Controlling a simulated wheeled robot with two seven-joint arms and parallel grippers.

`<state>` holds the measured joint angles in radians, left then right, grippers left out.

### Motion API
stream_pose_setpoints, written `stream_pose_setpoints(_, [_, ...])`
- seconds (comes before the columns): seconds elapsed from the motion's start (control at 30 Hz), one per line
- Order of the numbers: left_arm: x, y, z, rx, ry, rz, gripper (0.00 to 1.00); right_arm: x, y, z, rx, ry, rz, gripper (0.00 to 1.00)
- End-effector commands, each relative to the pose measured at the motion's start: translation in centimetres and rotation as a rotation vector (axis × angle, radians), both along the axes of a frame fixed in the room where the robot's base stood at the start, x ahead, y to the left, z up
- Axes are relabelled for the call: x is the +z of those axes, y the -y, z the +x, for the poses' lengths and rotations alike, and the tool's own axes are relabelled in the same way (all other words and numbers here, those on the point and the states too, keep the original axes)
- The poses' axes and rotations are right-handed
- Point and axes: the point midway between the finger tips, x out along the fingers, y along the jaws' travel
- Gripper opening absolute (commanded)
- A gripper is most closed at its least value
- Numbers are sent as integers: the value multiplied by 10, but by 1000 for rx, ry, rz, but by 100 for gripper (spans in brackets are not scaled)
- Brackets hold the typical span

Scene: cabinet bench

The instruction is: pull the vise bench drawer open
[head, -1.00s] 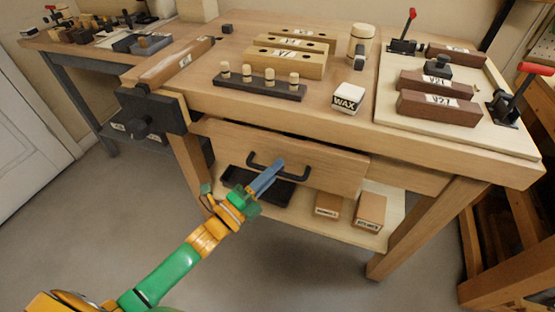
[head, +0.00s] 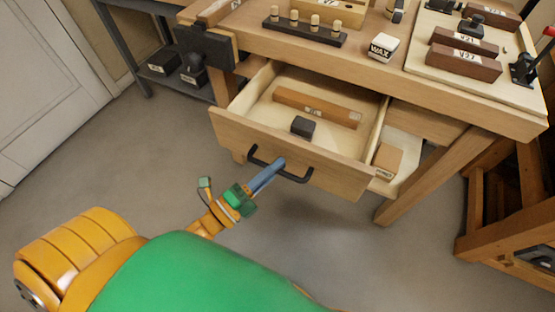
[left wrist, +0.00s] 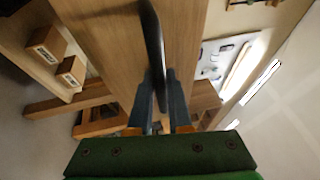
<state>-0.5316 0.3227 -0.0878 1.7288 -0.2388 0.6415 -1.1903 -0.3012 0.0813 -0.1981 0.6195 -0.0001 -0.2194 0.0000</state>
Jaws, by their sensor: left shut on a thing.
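The vise bench drawer (head: 300,157) stands well out from the bench front in the head view. Inside lie a long wooden bar with a label (head: 318,107) and a small dark block (head: 303,126). The black handle (head: 296,178) is on the drawer's front. My left gripper (head: 276,166) is shut on the handle near its middle. In the left wrist view, the dark handle (left wrist: 152,45) passes between the blue-grey fingers (left wrist: 161,100). The vise (head: 207,50) is at the bench's left end. My right gripper is not in view.
The bench top holds a WAX block (head: 382,47), a peg rack (head: 305,32) and labelled dark blocks (head: 464,54). Boxes (head: 388,160) stand on the lower shelf. The floor (head: 330,240) before the drawer is clear; a wooden stand (head: 510,200) is at right.

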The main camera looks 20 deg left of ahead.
Motion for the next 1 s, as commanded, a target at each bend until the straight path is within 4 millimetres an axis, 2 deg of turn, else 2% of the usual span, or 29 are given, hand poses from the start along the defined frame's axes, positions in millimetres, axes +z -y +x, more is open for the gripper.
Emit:
stream_pose_setpoints(0.47, [-1,0,-3,0,-1,2,0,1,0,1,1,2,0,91])
stream_pose_setpoints(0.5, [-1,0,-3,0,-1,2,23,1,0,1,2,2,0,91])
stream_pose_setpoints(0.6, [0,0,-3,0,0,1,47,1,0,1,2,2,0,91])
stream_pose_setpoints(0.87, [0,0,-3,0,0,0,47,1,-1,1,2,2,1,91])
stream_pose_setpoints(1.0, [-6,-8,-19,1,-5,1,47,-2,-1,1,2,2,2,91])
